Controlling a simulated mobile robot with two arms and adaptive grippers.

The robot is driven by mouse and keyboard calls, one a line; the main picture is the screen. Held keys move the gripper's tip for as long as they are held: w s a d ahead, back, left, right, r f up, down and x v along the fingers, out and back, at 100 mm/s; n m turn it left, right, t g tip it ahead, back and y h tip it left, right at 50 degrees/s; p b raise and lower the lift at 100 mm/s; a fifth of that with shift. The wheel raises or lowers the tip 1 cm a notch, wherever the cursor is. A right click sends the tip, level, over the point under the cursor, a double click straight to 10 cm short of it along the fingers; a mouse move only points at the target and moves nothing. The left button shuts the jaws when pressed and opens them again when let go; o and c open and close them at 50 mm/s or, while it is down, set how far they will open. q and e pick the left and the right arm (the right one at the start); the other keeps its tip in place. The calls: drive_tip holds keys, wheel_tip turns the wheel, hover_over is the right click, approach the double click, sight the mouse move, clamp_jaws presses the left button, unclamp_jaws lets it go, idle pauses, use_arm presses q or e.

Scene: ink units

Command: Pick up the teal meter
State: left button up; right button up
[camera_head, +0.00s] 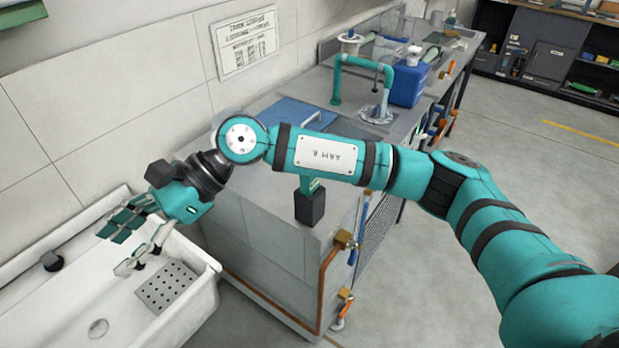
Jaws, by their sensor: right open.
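A teal device with a dark grey block-shaped lower end (309,205), which looks like the teal meter, is at the near end of the counter. My right gripper (122,248) is open and empty above the white sink at the left, well to the left of the device. My left gripper is not in view.
The white sink (203,293) holds a perforated plate (167,286). A blue board (300,113), a teal pipe frame (337,82) and a blue canister (408,83) are on the counter (275,195). Pipes and valves (345,240) stick out from its side. The floor at right is clear.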

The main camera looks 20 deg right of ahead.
drive_tip(key=w+d+f+n+t+h, duration=0.1)
drive_tip(key=w+d+n+t+h, duration=0.1)
drive_tip(key=w+d+h, duration=0.55)
drive_tip(key=w+d+n+t+h, duration=0.1)
drive_tip(key=w+d+t+h, duration=0.25)
drive_tip(key=d, duration=0.65)
drive_tip(key=w+d+r+h, duration=0.2)
drive_tip(key=d+r, duration=0.1)
drive_tip(key=d, duration=0.3)
drive_tip(key=w+d+r+h, duration=0.2)
drive_tip(key=d, duration=0.3)
drive_tip(key=p, duration=0.3)
hover_over(310, 190)
drive_tip(key=w, duration=0.2)
drive_tip(key=shift+t, duration=0.25)
drive_tip(key=f, duration=1.1)
drive_tip(key=shift+s+d, duration=0.15)
drive_tip(key=shift+s, duration=0.05)
drive_tip(key=shift+w+d+f+p, duration=0.1)
drive_tip(key=shift+d+f+p, duration=0.05)
drive_tip(key=shift+f+p, duration=0.25)
drive_tip(key=p+x, duration=0.1)
drive_tip(key=x, duration=0.2)
drive_tip(key=shift+w+d+f, duration=0.1)
drive_tip(key=shift+w+f, duration=0.1)
drive_tip(key=shift+f, duration=0.1)
drive_tip(key=shift+w+f, duration=0.15)
drive_tip(key=shift+f, duration=0.25)
drive_tip(key=shift+c, duration=0.3)
